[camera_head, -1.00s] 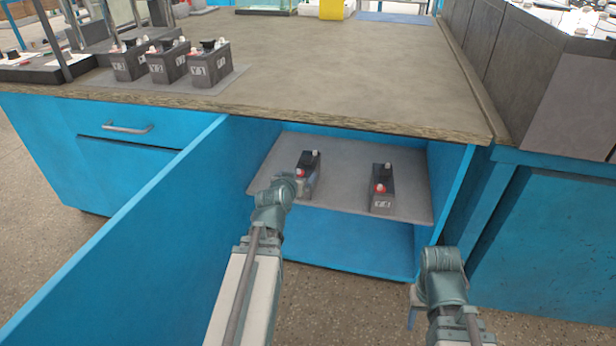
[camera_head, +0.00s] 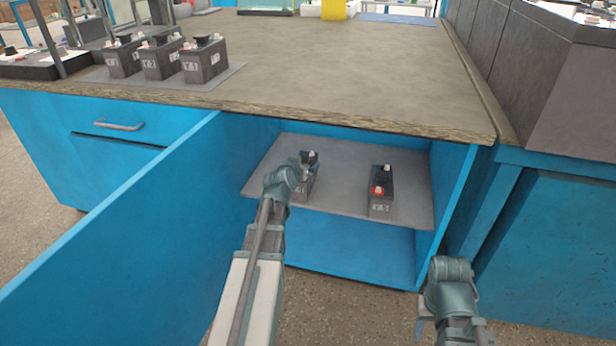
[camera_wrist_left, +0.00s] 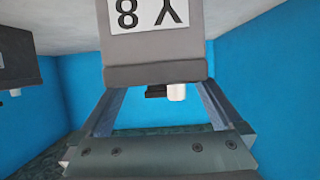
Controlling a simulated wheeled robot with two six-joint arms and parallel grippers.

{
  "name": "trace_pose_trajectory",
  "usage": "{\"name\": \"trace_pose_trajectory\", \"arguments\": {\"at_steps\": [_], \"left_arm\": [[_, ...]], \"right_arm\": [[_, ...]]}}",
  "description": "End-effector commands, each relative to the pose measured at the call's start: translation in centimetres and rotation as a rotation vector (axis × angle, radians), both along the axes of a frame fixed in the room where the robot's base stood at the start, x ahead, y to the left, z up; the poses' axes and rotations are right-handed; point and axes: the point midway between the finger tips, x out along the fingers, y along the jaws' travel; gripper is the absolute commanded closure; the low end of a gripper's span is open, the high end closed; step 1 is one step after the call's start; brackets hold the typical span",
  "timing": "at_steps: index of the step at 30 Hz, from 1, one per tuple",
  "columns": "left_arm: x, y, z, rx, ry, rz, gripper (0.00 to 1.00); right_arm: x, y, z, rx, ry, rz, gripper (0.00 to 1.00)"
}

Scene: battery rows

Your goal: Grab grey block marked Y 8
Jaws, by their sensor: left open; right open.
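The grey block marked Y 8 (camera_head: 309,159) stands on the left of the shelf inside the open cabinet, partly hidden behind my left gripper (camera_head: 296,177). In the left wrist view the block (camera_wrist_left: 155,45) is close and upside down, its white label reading Y 8. There, the two fingers of my left gripper (camera_wrist_left: 157,92) are apart, one toward each side of the block's top end. I cannot tell whether they touch it. My right gripper (camera_head: 422,322) is open and empty, low in front of the cabinet's right side.
A second grey block (camera_head: 380,197) with a red cap stands to the right on the shelf (camera_head: 340,185); it shows at the left wrist view's left edge (camera_wrist_left: 15,60). The open blue door (camera_head: 140,235) flanks my left arm. Three similar blocks (camera_head: 162,60) stand on the countertop.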

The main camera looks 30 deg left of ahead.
Motion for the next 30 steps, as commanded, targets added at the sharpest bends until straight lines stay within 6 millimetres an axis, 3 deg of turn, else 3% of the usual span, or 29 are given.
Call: {"name": "trace_pose_trajectory", "arguments": {"at_steps": [9,25,30], "left_arm": [[0.56,0.56,-0.49,-0.001,0.0,0.001,0.02],[0.55,0.56,-0.47,0.0,0.0,0.001,0.97],[0.58,0.61,-0.35,0.001,-0.005,0.003,1.0]], "right_arm": [[0.01,0.0,-0.48,0.0,0.0,0.0,0.5],[0.01,0.0,-0.48,0.0,0.0,0.0,0.5],[0.01,0.0,-0.44,0.0,0.0,0.0,0.5]]}}
